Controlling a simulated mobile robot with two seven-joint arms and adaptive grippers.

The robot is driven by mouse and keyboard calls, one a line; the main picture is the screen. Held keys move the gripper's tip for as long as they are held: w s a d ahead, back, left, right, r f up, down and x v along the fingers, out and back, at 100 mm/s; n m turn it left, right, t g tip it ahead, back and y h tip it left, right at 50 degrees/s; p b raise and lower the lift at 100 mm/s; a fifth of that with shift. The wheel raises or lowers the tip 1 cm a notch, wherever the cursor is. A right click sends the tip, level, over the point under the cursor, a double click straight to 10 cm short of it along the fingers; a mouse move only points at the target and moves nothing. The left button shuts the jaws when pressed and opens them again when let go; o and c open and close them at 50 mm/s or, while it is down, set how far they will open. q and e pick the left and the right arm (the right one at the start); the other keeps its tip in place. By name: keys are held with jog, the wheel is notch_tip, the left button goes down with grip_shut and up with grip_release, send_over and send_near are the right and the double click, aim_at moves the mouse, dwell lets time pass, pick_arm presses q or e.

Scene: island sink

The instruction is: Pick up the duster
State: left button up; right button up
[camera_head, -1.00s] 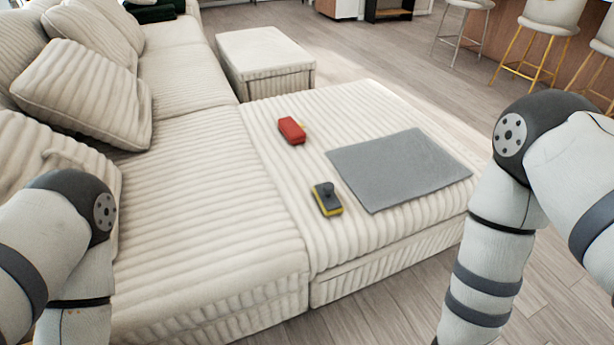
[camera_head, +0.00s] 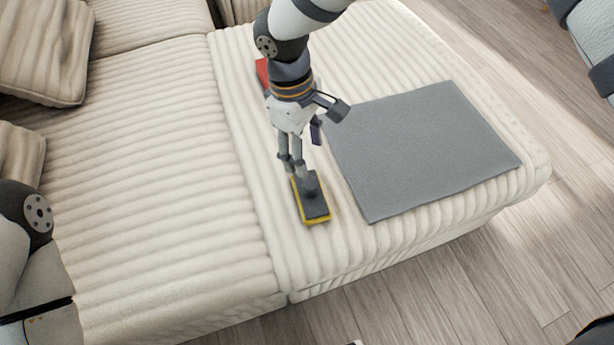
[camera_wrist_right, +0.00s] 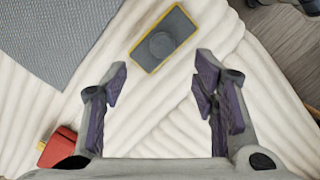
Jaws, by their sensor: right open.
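The duster (camera_head: 315,205) is a dark grey block with a yellow edge and a round knob on top. It lies flat on the cream ribbed sofa seat, left of the grey mat. My right gripper (camera_head: 302,158) is above the seat close to the duster and partly overlaps its far end in the head view. In the right wrist view the duster (camera_wrist_right: 178,30) lies ahead of the open fingers (camera_wrist_right: 160,88), not between them, and nothing is held. My left gripper is out of view; only part of the left arm shows at the left edge.
The grey mat (camera_head: 420,150) lies flat on the seat. A red block (camera_head: 262,72) is partly hidden behind my right arm; it also shows in the right wrist view (camera_wrist_right: 58,148). The sofa seat (camera_head: 160,190) left of the duster is clear. Cushions (camera_head: 45,50) rest at the upper left.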

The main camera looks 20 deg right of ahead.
aim_at(310, 183)
jog(key=f, duration=0.3)
jog(key=s+f, duration=0.1)
jog(key=f, duration=0.3)
jog(key=f+b, duration=0.1)
jog(key=f, duration=0.3)
jog(key=shift+s+d+f, duration=0.15)
jog(key=shift+d+f, duration=0.05)
jog(key=shift+d, duration=0.15)
grip_shut()
